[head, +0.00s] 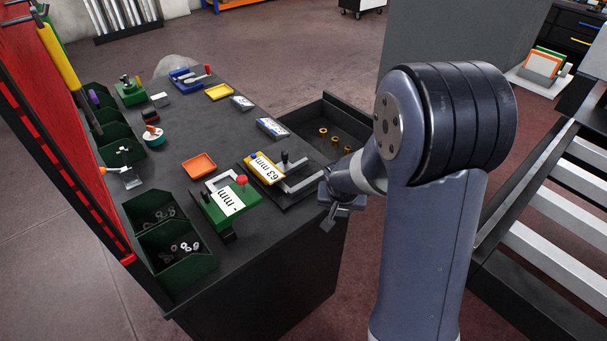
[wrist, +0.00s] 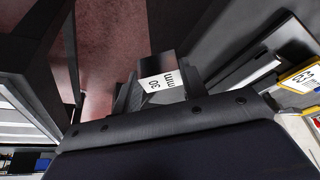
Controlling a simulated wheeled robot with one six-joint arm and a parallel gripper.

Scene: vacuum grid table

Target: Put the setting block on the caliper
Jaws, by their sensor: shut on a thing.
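My gripper (head: 330,208) is over the front right edge of the bench. In the wrist view my gripper (wrist: 157,96) is shut on a dark, shiny setting block (wrist: 169,62) with a white "30 mm" label. The block is mostly hidden by my gripper in the head view. I cannot tell for certain which is the caliper. The yellow one's edge shows in the wrist view (wrist: 300,79).
Dark green bins (head: 177,247) with small parts line the bench's left side. An orange tray (head: 199,166) lies near the middle. A recessed tray with brass rings (head: 323,131) is behind my gripper. A slatted rack (head: 560,215) stands at right.

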